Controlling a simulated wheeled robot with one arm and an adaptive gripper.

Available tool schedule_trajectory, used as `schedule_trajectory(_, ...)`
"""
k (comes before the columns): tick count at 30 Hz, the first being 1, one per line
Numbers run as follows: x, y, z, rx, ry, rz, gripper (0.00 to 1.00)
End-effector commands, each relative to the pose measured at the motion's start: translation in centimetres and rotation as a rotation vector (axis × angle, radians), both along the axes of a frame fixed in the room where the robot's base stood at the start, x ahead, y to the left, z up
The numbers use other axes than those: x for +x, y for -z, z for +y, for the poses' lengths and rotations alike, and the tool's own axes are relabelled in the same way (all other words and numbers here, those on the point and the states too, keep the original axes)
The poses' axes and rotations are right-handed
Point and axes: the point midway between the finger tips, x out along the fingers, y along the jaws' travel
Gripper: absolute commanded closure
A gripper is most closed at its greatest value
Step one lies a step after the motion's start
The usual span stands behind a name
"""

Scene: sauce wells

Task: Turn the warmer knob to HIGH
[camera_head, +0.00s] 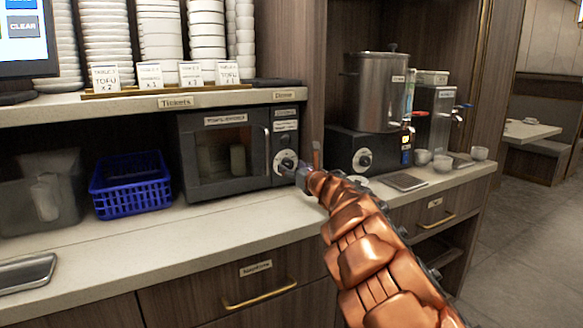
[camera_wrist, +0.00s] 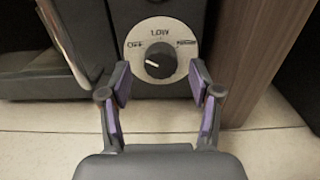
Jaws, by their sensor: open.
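A round black knob (camera_wrist: 160,62) sits on a pale dial in the wrist view. The dial reads OFF at left and LOW at top; the right word is blurred. The knob's white mark points left. In the head view this knob (camera_head: 287,162) is on the dark cabinet with a windowed door (camera_head: 222,155); its top label is unreadable. My gripper (camera_wrist: 160,80) is open, its purple-padded fingers to either side of the knob's lower part in the picture, with nothing between them. In the head view my gripper (camera_head: 303,173) is close to the knob's right, partly hidden by my arm.
A second knob (camera_head: 362,160) is on the black base under a steel pot (camera_head: 377,92), right of a wooden post (camera_head: 305,70). A door handle (camera_head: 267,150) is left of the near knob. A blue basket (camera_head: 131,185) stands left.

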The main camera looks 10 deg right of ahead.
Motion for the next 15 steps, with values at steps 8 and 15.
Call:
schedule_trajectory(8,1.15,0.08,0.21,0.001,0.004,0.001,0.37)
schedule_trajectory(15,1.24,0.05,0.26,0.000,0.004,0.001,0.37)
